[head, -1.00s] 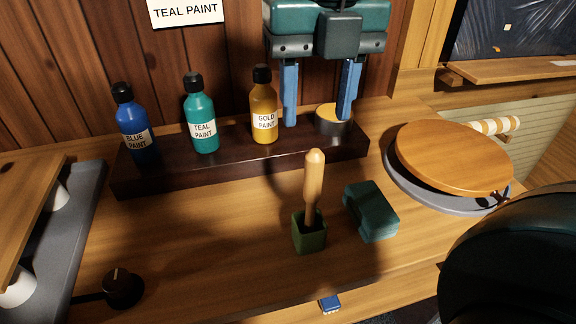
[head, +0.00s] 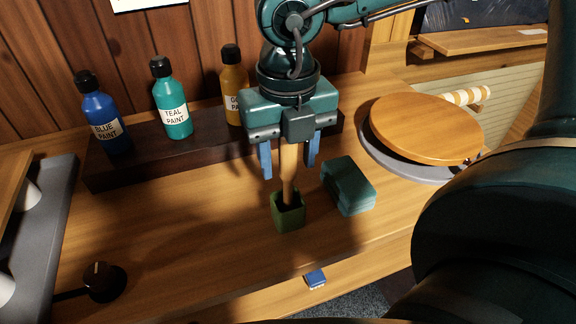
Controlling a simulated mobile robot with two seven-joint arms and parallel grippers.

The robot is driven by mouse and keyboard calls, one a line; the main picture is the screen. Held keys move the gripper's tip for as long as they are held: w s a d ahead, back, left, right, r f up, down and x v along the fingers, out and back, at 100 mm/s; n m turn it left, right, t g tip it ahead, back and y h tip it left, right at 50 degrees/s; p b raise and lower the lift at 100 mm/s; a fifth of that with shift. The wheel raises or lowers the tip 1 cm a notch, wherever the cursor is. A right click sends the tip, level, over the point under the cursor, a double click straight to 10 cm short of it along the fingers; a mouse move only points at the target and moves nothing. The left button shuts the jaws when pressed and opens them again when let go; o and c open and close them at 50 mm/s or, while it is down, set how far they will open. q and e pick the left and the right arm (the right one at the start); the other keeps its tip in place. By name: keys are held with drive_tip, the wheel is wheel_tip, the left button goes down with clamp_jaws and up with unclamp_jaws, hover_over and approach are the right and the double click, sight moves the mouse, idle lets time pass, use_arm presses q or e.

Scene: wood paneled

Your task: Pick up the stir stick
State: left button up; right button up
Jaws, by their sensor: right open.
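The wooden stir stick (head: 288,172) stands upright in a small green square holder (head: 288,215) on the wooden worktop. Its upper end is hidden behind my right gripper's body. My right gripper (head: 288,172) points down over the stick from above. Its two blue fingers are open, one on each side of the stick, with visible gaps between finger and stick in this view. I cannot tell whether the fingers are exactly level with the stick in depth. My left gripper is not in view.
Blue (head: 104,115), teal (head: 171,100) and gold (head: 234,88) paint bottles stand on a dark shelf (head: 130,165) behind. A dark green block (head: 349,184) lies close right of the holder. A round wooden disc (head: 425,127) lies farther right. A black knob (head: 104,281) is at front left.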

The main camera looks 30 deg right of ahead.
drive_tip(key=shift+f, duration=0.35)
drive_tip(key=shift+c, duration=0.2)
clamp_jaws()
drive_tip(key=shift+r, duration=0.1)
